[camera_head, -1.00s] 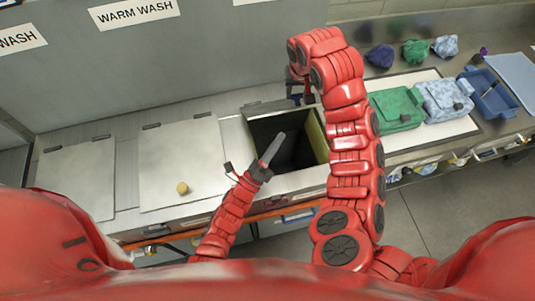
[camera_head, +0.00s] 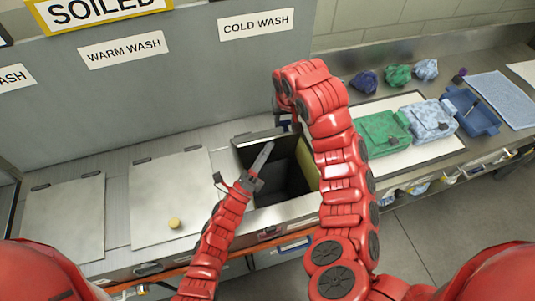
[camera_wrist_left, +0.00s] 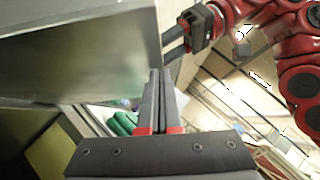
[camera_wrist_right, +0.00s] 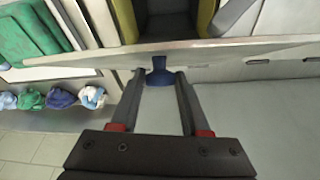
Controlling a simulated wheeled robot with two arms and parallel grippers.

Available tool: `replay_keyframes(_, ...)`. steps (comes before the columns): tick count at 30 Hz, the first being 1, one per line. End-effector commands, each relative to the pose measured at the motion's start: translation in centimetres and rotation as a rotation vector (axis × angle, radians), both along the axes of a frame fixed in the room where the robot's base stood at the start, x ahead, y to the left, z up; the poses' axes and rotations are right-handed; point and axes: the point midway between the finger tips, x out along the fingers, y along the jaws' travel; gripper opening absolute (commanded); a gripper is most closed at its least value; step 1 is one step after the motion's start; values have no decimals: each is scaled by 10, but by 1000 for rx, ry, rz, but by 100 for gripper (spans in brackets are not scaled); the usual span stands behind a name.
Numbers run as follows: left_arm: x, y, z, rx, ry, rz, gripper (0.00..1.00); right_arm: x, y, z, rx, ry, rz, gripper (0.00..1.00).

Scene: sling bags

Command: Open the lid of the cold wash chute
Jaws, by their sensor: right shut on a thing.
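The cold wash chute (camera_head: 306,203) is open, with a dark square hole under the COLD WASH sign (camera_head: 256,24). Its metal lid (camera_head: 258,136) stands raised at the back of the hole. My right gripper (camera_wrist_right: 158,88) is shut on the lid's blue knob (camera_wrist_right: 160,70), with the lid seen edge-on beyond it. My left gripper (camera_head: 268,148) is over the opening, close to the raised lid. Its fingers are together with nothing visible between them in the left wrist view (camera_wrist_left: 160,95), beside a large metal panel (camera_wrist_left: 75,45). Whether they touch the lid is unclear.
Two closed lids (camera_head: 170,190) (camera_head: 65,215) lie to the left, one with a yellow knob (camera_head: 174,223). Right of my right arm, green (camera_head: 382,134) and pale blue (camera_head: 430,119) bags lie on a white mat. A blue tray (camera_head: 472,112) stands further right.

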Motion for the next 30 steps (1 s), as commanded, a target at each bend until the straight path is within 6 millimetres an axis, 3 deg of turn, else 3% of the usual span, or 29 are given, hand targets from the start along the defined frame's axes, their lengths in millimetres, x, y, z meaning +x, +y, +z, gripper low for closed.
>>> replay_keyframes(1,3,3,8,-10,-14,6,0,-6,0,-6,-3,25,3,0)
replay_keyframes(6,4,4,10,-13,-17,8,0,-7,-1,-8,-6,33,2,0)
replay_keyframes(7,4,4,10,-13,-17,8,0,-7,-1,-8,-6,34,2,52)
replay_keyframes(11,4,4,10,-14,-18,8,0,-7,-1,-9,-7,33,1,75)
replay_keyframes(30,4,5,13,-14,-19,10,0,-7,-11,-10,-14,10,-16,75)
